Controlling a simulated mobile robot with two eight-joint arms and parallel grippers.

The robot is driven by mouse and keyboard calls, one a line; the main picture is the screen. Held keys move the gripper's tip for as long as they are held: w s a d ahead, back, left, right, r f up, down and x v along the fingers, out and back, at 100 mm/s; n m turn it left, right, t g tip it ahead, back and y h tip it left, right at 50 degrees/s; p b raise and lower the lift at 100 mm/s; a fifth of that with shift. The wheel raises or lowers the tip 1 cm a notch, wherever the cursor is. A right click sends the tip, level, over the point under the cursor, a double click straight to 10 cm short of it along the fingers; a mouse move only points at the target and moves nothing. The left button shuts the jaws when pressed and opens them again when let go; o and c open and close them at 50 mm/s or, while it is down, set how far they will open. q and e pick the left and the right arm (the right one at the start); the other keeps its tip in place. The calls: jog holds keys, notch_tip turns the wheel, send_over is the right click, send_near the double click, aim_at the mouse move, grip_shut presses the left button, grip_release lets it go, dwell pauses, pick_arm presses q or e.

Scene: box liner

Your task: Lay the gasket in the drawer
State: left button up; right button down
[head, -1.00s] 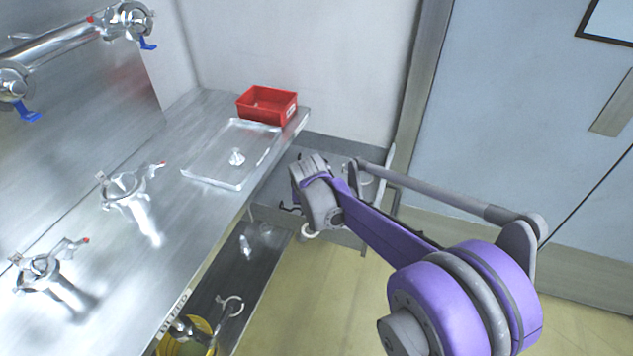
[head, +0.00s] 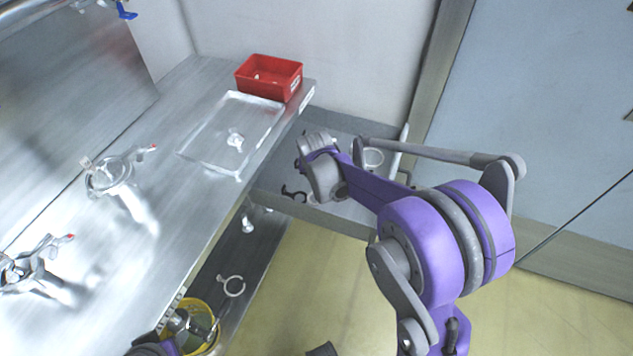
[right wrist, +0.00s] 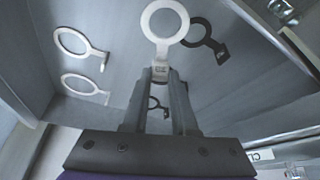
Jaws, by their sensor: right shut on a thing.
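A flat white ring gasket with a tab (right wrist: 166,22) is held by its tab between the fingertips of my right gripper (right wrist: 160,78), which is shut on it. In the right wrist view the gasket is over the grey drawer floor; I cannot tell whether it touches. The open drawer (head: 268,180) is beside the steel bench in the head view, with my right wrist over it. Two white rings lie in it at the left of the wrist view (right wrist: 80,45), (right wrist: 82,84), and a black ring (right wrist: 198,30) lies beside the held gasket. My left gripper is not in view.
A red bin (head: 268,76) and a clear tray (head: 205,165) with a small white part stand on the bench (head: 180,215). Clamp fittings (head: 108,178) stand at the left. A yellow bucket (head: 206,343) and a loose ring are on the lower shelf.

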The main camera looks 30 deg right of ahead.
jog(key=shift+f, duration=2.3)
jog(key=shift+f+b, duration=0.2)
jog(key=shift+b, duration=0.15)
jog(key=c, duration=0.7)
grip_release()
